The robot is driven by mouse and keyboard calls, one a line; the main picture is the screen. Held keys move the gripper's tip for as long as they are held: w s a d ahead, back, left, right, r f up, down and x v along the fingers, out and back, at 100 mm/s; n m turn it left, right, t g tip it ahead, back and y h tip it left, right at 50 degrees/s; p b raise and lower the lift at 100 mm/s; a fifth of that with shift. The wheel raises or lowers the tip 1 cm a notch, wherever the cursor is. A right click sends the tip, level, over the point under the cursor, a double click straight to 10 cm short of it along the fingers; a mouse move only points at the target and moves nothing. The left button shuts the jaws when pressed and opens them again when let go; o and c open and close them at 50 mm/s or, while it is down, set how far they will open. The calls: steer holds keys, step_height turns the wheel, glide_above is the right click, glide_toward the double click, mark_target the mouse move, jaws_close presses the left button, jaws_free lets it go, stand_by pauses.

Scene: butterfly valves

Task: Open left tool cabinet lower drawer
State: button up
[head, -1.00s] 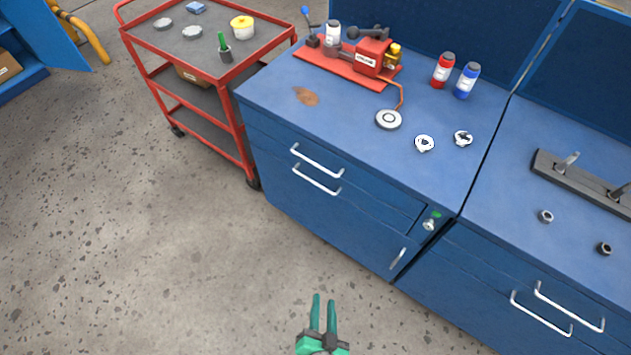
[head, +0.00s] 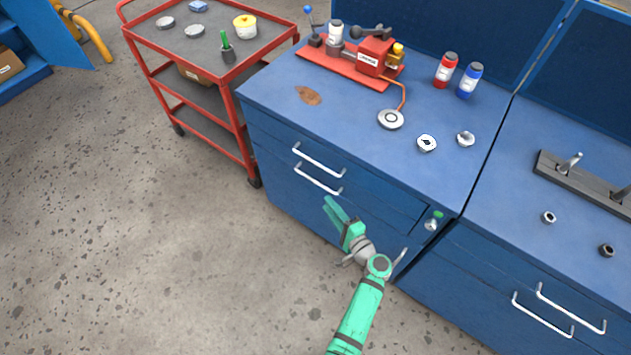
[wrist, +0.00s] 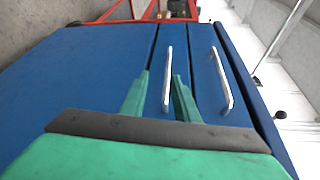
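The left tool cabinet (head: 290,222) is blue, with two drawers at its upper front, both flush with the front. The lower drawer's white bar handle (head: 318,180) sits just below the upper drawer's handle (head: 320,161). My green gripper (head: 330,203) is open and empty, its fingertips close to the lower handle's right end. In the wrist view, the lower handle (wrist: 167,65) shows between the two open fingers (wrist: 160,82), and the upper handle (wrist: 222,78) lies to their right. I cannot tell whether the fingertips reach around the bar.
A red tool cart (head: 236,105) stands left of the cabinet. A second blue cabinet (head: 470,290) adjoins on the right. A lower vertical handle (head: 398,260) is partly behind my arm. A red pump rig (head: 350,62) and bottles stand on top. The floor (head: 130,250) at left is clear.

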mark_target(315, 181)
steer(key=shift+y, duration=0.3)
steer(key=x, duration=0.3)
steer(key=r+x, duration=0.1)
steer(key=x, duration=0.3)
steer(key=d+x, duration=0.1)
steer(key=x, duration=0.3)
steer(key=shift+w+r, duration=0.25)
steer(key=shift+w, duration=0.15)
jaws_close()
